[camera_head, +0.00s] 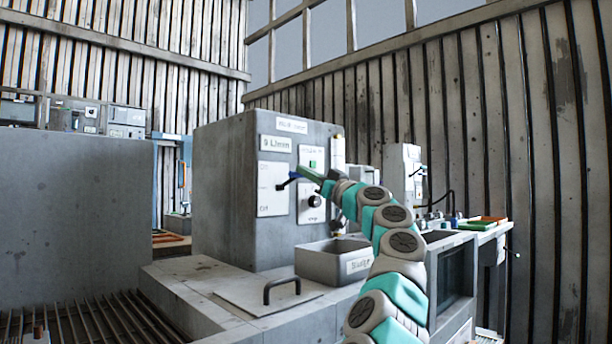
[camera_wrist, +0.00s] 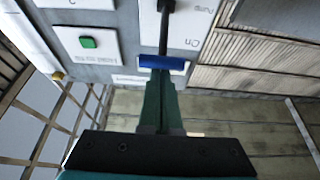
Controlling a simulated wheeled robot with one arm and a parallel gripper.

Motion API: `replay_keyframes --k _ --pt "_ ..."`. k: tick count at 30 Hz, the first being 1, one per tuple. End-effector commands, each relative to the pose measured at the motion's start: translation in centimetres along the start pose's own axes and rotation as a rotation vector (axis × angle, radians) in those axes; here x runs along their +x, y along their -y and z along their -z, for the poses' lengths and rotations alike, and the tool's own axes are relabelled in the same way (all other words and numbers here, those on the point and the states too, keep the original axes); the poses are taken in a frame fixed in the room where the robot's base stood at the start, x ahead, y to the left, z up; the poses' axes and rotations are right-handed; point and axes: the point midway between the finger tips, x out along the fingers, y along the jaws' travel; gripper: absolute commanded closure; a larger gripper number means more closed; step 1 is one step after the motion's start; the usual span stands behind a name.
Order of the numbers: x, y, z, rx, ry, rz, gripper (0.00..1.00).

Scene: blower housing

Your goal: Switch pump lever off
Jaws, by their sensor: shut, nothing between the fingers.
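The pump lever (camera_head: 282,186) is a dark rod with a blue grip on a white plate (camera_head: 271,203) on the front of a grey cabinet. In the head view it stands out from about mid-height of the plate, between an upper and a lower marking. In the wrist view its blue grip (camera_wrist: 162,62) lies crosswise just beyond my fingertips, near the "On" marking. My gripper (camera_head: 302,172) has green fingers, shut and empty in the wrist view (camera_wrist: 161,78). The fingertips are right at the grip; I cannot tell whether they touch it.
A green button (camera_wrist: 88,42) and a dark knob (camera_head: 314,201) sit beside the lever plate. A grey sludge bin (camera_head: 330,262) stands below on the ledge, with a black-handled hatch (camera_head: 282,289) in front. Another bench with a green tray (camera_head: 476,226) is at right.

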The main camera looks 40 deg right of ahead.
Motion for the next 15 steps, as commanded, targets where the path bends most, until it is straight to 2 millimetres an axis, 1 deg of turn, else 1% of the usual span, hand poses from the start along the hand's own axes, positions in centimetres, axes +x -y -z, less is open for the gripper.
replay_keyframes --k 1,8,15 --pt "-0.1 -0.1 -0.7 -0.002 0.005 -0.001 1.00" --pt "-0.8 -0.1 -1.2 -0.002 0.002 -0.003 1.00" --pt "-1.7 0.0 -2.7 0.000 0.005 0.001 1.00"
